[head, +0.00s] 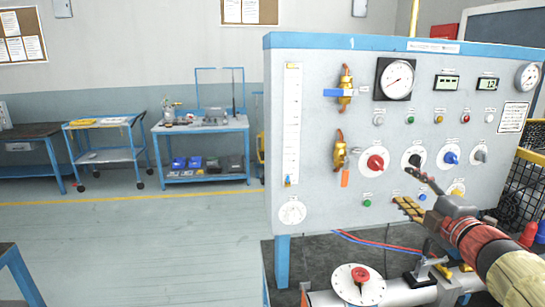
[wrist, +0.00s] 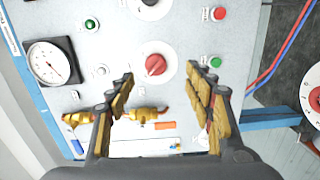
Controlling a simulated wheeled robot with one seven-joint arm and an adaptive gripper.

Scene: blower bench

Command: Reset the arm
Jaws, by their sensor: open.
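My gripper (head: 412,192) is in front of the lower right part of the control panel (head: 335,110) in the head view. In the wrist view my gripper (wrist: 165,88) is open, with its two padded fingers wide apart and nothing between them. A red knob on a white dial (wrist: 156,65) shows beyond the fingertips. The same red knob (head: 375,162) is left of my gripper in the head view. My red and yellow arm comes in from the lower right. I cannot tell whether a finger touches the panel.
Brass valves (head: 345,90) stick out from the panel. A pipe with a red-handled flange (head: 358,284) lies below the gripper. Red cones (head: 528,234) and a yellow mesh cage (head: 530,165) stand at the right. The floor (head: 130,240) at the left is clear.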

